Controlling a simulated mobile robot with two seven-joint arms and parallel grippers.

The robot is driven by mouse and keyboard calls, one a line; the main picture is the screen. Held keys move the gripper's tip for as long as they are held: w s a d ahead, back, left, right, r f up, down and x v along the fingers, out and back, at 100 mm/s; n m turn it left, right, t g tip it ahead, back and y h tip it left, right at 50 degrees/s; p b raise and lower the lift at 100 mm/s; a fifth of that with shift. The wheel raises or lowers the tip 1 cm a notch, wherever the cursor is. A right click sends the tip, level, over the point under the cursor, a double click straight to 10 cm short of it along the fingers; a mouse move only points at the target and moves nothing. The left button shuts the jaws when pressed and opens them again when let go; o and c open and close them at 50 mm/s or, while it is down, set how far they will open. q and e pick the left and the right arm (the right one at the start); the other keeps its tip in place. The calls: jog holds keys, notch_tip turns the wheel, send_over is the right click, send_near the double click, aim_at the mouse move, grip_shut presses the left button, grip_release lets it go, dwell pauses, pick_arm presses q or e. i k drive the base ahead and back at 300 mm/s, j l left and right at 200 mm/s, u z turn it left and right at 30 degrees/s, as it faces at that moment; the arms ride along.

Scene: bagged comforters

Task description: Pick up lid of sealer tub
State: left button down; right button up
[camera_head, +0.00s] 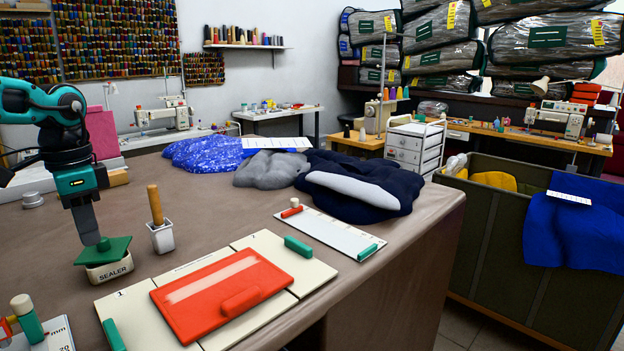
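The sealer tub (110,272) is a small cream tub with SEALER printed on its front. It stands near the left end of the brown table. I cannot tell whether the lid sits flush. My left gripper (100,243) points down from above, with its grey fingers at the knob in the middle of the lid. The fingers overlap in this view, so whether they are closed on the knob is unclear. My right gripper is out of view.
A white pot with a wooden-handled tool (162,238) stands right of the tub. A red-orange board (205,305) lies on cream panels in front. Bare table lies behind the tub.

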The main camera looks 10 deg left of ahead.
aim_at(108, 250)
jog(key=k+l, duration=0.85)
jog(key=l, duration=0.2)
